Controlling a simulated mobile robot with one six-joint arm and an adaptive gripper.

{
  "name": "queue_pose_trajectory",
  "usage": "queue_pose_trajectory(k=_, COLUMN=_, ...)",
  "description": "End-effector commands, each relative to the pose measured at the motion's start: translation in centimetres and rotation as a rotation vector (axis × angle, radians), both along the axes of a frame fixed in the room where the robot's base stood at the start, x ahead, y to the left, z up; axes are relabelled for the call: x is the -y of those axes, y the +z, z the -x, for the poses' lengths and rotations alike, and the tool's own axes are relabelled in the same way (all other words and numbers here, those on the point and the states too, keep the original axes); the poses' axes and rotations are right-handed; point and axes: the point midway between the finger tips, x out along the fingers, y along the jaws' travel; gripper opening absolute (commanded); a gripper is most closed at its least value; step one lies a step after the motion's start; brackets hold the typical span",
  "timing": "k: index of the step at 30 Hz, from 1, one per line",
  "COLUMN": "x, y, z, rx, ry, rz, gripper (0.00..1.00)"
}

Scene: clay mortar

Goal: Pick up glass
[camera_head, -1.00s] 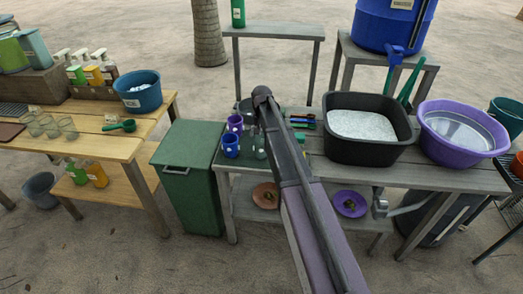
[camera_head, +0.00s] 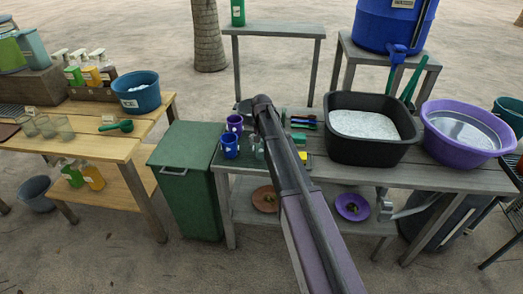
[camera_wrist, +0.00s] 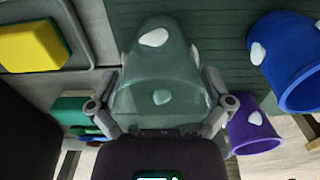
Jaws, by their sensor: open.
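A clear greenish glass (camera_wrist: 160,80) stands between the fingers of my gripper (camera_wrist: 158,98) in the wrist view. My gripper is open, with one finger on each side of the glass; whether they touch it I cannot tell. In the head view a sliver of the glass (camera_head: 259,149) shows on the grey table, and my arm hides the rest and the gripper. A blue cup (camera_wrist: 290,60) and a purple cup (camera_wrist: 253,134) stand to the right of the glass in the wrist view. In the head view the blue cup (camera_head: 230,146) and purple cup (camera_head: 234,123) are left of my arm.
A yellow-green sponge (camera_wrist: 32,45) lies left of the glass in the wrist view. A black tub (camera_head: 370,150) and a purple basin (camera_head: 500,145) stand on the grey table's right side. A green bin (camera_head: 188,195) stands left of it. More glasses (camera_head: 47,126) stand on the wooden table.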

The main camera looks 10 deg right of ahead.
Motion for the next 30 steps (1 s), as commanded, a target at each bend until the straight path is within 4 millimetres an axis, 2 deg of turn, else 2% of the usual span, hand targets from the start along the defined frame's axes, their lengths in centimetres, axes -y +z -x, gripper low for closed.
queue_pose_trajectory(k=9, x=0.02, y=0.01, z=0.00, rx=0.000, ry=0.000, rz=0.000, gripper=1.00)
queue_pose_trajectory(k=10, x=0.02, y=0.01, z=0.00, rx=0.000, ry=0.000, rz=0.000, gripper=0.97)
queue_pose_trajectory(k=15, x=0.03, y=0.00, z=0.00, rx=0.000, ry=0.000, rz=0.000, gripper=0.47)
queue_pose_trajectory(k=17, x=0.03, y=0.00, z=0.00, rx=0.000, ry=0.000, rz=0.000, gripper=0.31)
queue_pose_trajectory(k=30, x=0.05, y=0.23, z=0.04, rx=-0.001, ry=-0.001, rz=0.000, gripper=0.30)
